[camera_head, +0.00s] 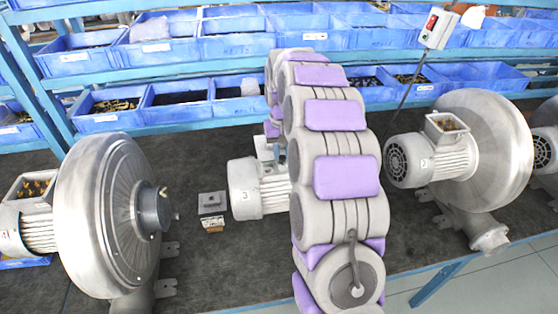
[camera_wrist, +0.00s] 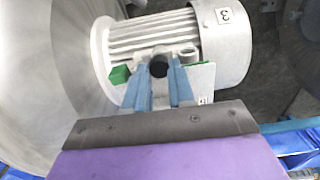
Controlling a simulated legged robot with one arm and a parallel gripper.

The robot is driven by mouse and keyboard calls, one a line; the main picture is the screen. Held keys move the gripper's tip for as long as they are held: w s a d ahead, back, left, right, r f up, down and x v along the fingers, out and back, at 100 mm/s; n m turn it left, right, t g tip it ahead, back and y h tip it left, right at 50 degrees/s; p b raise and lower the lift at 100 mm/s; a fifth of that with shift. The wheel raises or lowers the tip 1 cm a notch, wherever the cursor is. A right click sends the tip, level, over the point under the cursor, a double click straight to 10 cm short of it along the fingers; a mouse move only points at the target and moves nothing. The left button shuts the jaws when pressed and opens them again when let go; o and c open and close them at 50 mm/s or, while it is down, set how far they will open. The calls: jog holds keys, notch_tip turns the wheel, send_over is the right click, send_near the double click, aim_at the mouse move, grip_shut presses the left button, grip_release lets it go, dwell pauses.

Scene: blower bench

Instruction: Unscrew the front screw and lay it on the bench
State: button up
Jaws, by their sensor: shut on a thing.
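In the wrist view, my gripper (camera_wrist: 161,77) has its two blue fingers closed around a dark round-headed screw (camera_wrist: 159,56) at the motor marked 3 (camera_wrist: 155,35). Its lower part is hidden between the fingers, so I cannot tell whether it is still in its hole. A green block (camera_wrist: 120,74) sits left of the fingers. In the head view, the same motor (camera_head: 247,187) stands on the dark bench (camera_head: 190,262), partly behind my arm. The screw is not distinguishable there.
A large blower (camera_head: 95,220) stands at left and another (camera_head: 490,150) at right. A small grey box (camera_head: 212,203) lies on the bench left of the motor, with a small terminal piece (camera_head: 213,225) before it. Bare bench shows around them. Blue bins line the back.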

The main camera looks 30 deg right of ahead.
jog(key=n+p, duration=0.1)
jog(key=n, duration=0.2)
jog(key=shift+d+r, duration=0.1)
jog(key=shift+d, duration=0.05)
grip_shut()
jog(key=n+p, duration=0.1)
jog(key=n, duration=0.2)
jog(key=shift+n, duration=0.4)
jog(key=n+p, duration=0.2)
jog(key=n, duration=0.4)
jog(key=shift+s+d, duration=0.1)
jog(key=n+p, duration=0.3)
jog(key=n, duration=0.3)
jog(key=shift+d+r, duration=0.1)
jog(key=n+p, duration=0.2)
jog(key=n, duration=0.4)
